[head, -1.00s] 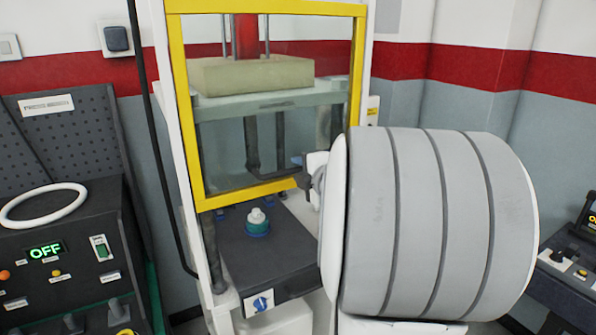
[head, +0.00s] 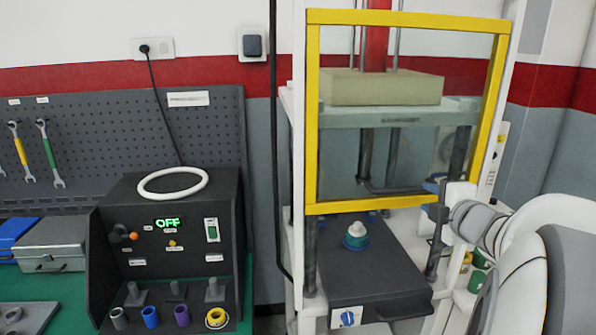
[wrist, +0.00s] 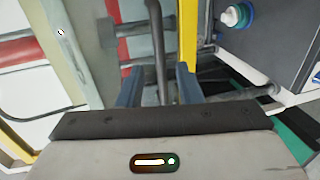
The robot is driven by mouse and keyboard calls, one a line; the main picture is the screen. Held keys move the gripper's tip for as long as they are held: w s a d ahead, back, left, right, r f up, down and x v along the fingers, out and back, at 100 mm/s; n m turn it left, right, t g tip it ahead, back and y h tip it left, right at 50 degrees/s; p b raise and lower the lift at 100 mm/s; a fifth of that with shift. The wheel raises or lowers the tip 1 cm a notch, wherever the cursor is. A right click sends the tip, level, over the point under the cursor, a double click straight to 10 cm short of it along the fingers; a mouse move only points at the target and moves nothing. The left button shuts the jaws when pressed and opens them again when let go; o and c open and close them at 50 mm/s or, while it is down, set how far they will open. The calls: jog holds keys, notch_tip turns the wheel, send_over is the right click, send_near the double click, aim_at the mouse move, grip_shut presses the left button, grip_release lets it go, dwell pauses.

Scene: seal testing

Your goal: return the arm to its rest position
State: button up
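My gripper (head: 437,198) is beside the lower right corner of the press's yellow-framed guard (head: 312,120) in the head view. My arm reaches in from the right edge. In the wrist view, the two blue-grey fingers of my gripper (wrist: 159,84) are apart, and I see nothing held. A dark bar (wrist: 154,40) runs through the view between and beyond them; I cannot tell its distance. The yellow frame (wrist: 187,35) shows just beyond the right finger. I cannot tell whether the fingers touch the frame.
A control box (head: 165,245) reading OFF, with a white ring (head: 172,192) on top, stands left. A pegboard (head: 60,135) holds wrenches. Open floor between is narrow.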

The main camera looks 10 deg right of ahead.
jog(key=s+a+f+m+g, duration=0.6)
jog(key=s+a+f+m, duration=0.1)
jog(key=a, duration=0.4)
jog(key=s+a+f+m+g, duration=0.6)
jog(key=s+a+f+m, duration=0.1)
jog(key=s+a+m, duration=0.3)
jog(key=shift+s+a+f+y, duration=0.2)
jog(key=shift+s+a+y, duration=0.2)
jog(key=shift+a, duration=0.5)
